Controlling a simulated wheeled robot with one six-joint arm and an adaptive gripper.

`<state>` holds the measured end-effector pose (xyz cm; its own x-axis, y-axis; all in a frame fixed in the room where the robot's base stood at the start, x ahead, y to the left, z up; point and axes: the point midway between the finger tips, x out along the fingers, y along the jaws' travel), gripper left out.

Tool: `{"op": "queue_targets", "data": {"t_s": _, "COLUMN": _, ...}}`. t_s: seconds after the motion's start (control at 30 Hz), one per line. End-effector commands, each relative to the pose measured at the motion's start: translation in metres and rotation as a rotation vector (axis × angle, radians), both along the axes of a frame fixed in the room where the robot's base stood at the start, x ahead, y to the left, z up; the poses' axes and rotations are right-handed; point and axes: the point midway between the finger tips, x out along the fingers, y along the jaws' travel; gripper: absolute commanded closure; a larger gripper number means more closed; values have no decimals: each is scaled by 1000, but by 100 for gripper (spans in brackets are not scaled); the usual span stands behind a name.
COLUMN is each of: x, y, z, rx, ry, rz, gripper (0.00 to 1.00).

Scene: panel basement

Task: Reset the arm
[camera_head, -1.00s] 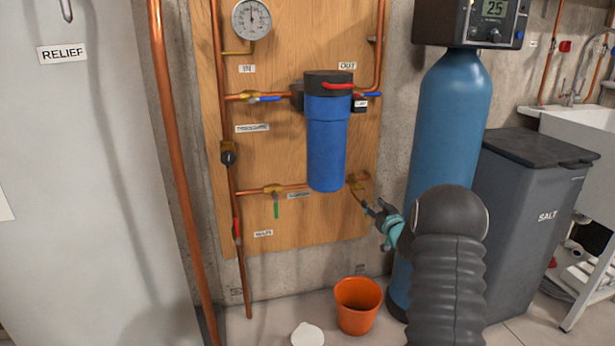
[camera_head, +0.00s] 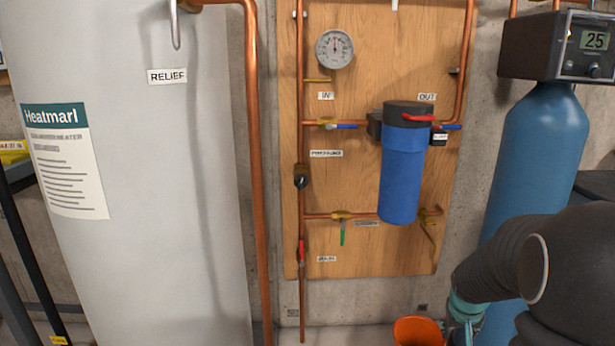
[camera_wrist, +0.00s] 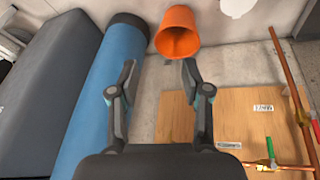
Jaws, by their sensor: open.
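My gripper (camera_wrist: 158,75) is open and empty in the wrist view, its two fingers spread apart. Beyond the fingertips stands an orange bucket (camera_wrist: 177,35) on the floor, with nothing between the fingers. In the head view my dark arm fills the lower right, in front of the blue tank (camera_head: 532,165). The fingers are hardly visible there, low by the bottom edge beside the bucket (camera_head: 418,332).
A wooden panel (camera_head: 345,250) carries copper pipes, a round gauge (camera_head: 335,48), valves and a blue filter housing (camera_head: 402,175). A white water heater (camera_head: 170,200) stands at left. In the wrist view, a dark grey bin (camera_wrist: 45,70) stands left of the blue tank.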

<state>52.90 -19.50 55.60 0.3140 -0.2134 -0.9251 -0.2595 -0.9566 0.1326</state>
Motion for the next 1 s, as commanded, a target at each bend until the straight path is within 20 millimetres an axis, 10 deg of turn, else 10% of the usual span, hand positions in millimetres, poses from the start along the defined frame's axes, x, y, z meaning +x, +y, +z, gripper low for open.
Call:
{"op": "queue_targets", "data": {"t_s": 0.6, "x": -185, "y": 144, "z": 94, "rx": 134, "ry": 118, "rz": 106, "gripper": 52}}
{"op": "queue_targets", "data": {"t_s": 1.0, "x": -231, "y": 187, "z": 142, "rx": 120, "ry": -101, "rz": 234, "gripper": 52}}
